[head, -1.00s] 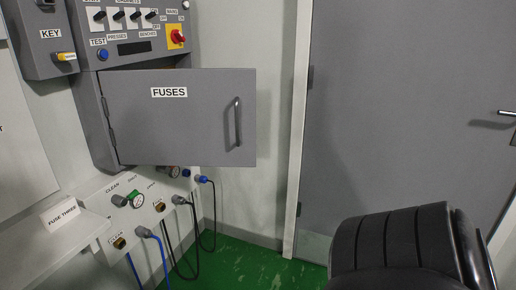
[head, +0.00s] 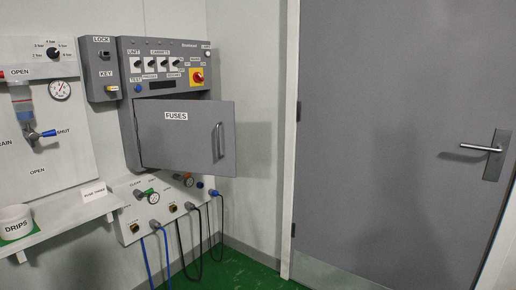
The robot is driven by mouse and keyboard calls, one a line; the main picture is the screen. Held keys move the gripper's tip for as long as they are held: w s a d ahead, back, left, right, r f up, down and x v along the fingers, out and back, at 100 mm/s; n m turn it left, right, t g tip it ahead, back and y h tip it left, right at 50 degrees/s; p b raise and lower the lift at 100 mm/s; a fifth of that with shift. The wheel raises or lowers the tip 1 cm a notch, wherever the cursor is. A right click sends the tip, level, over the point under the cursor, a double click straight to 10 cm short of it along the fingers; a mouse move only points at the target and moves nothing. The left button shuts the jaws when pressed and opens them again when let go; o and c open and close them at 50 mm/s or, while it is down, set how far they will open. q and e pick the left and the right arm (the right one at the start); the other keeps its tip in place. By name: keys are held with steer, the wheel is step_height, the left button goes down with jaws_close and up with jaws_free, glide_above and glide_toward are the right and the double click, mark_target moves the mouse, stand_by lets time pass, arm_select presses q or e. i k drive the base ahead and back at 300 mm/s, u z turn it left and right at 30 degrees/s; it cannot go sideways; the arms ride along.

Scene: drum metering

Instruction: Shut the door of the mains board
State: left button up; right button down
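The mains board (head: 128,60) is a grey box on the left wall, with a row of switches and a red and yellow rotary switch (head: 197,75) on its upper panel. Its grey door (head: 180,148), labelled FUSES, stands ajar, swung out from its left-hand hinge side. A vertical bar handle (head: 220,140) sits near the door's right edge. The inside of the board is hidden behind the door. Neither of my grippers shows in the head view.
Below the board is a sloped panel (head: 128,238) with hanging cables. At left, a shelf (head: 60,232) bears a DRIPS pot (head: 15,222). A large grey room door (head: 395,130) is on the right. The green floor (head: 240,268) shows beneath.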

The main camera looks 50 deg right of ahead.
mark_target(195, 137)
steer(key=z, duration=0.9)
steer(key=i, duration=1.45)
steer(key=u, duration=0.45)
